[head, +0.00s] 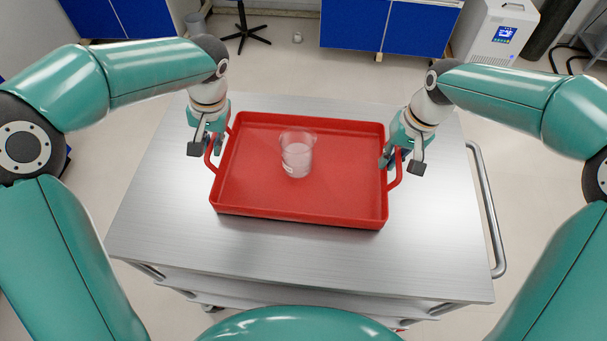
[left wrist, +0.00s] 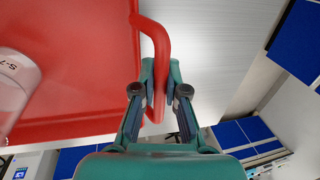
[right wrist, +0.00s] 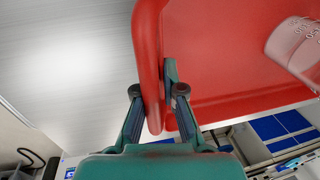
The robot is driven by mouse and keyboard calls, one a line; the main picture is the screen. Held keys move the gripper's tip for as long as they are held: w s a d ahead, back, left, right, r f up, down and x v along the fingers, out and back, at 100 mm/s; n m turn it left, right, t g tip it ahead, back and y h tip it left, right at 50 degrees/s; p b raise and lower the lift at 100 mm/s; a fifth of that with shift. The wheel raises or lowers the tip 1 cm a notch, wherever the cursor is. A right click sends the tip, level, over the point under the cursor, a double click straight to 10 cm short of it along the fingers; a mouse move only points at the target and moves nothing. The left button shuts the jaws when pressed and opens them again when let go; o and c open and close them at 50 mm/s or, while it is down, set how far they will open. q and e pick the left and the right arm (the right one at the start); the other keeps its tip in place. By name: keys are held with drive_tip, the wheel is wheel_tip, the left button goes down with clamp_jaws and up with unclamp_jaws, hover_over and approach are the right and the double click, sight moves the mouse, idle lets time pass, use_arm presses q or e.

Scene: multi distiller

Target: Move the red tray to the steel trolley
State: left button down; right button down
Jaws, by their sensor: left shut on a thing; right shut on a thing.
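The red tray (head: 262,190) is over the top of the steel trolley (head: 440,250); I cannot tell whether it rests on it or hangs just above. A clear beaker (head: 297,155) with pale contents stands upright in the tray; it also shows in the left wrist view (left wrist: 14,80). My left gripper (head: 212,142) is shut on the tray's left handle, seen between its fingers in the left wrist view (left wrist: 158,80). My right gripper (head: 392,158) is shut on the right handle, seen in the right wrist view (right wrist: 148,70).
The trolley's push bar (head: 487,205) is at its right end. Bare trolley top shows in front of the tray and on both sides. Blue cabinets (head: 385,25), a stool base (head: 246,32) and a white machine (head: 497,30) stand on the floor beyond.

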use_arm(q)
drive_tip(key=c, duration=1.2)
unclamp_jaws()
drive_tip(key=shift+f, duration=0.1)
use_arm(e)
drive_tip(key=c, duration=1.3)
unclamp_jaws()
drive_tip(key=shift+f, duration=0.15)
drive_tip(key=shift+r, duration=0.2)
use_arm(q)
drive_tip(key=v, duration=1.2)
use_arm(e)
drive_tip(key=r, duration=0.3)
drive_tip(key=d+r, duration=0.1)
drive_tip(key=r, duration=0.3)
drive_tip(key=d+r, duration=0.1)
drive_tip(key=r, duration=0.3)
drive_tip(key=shift+d+r, duration=0.1)
drive_tip(key=shift+r, duration=0.05)
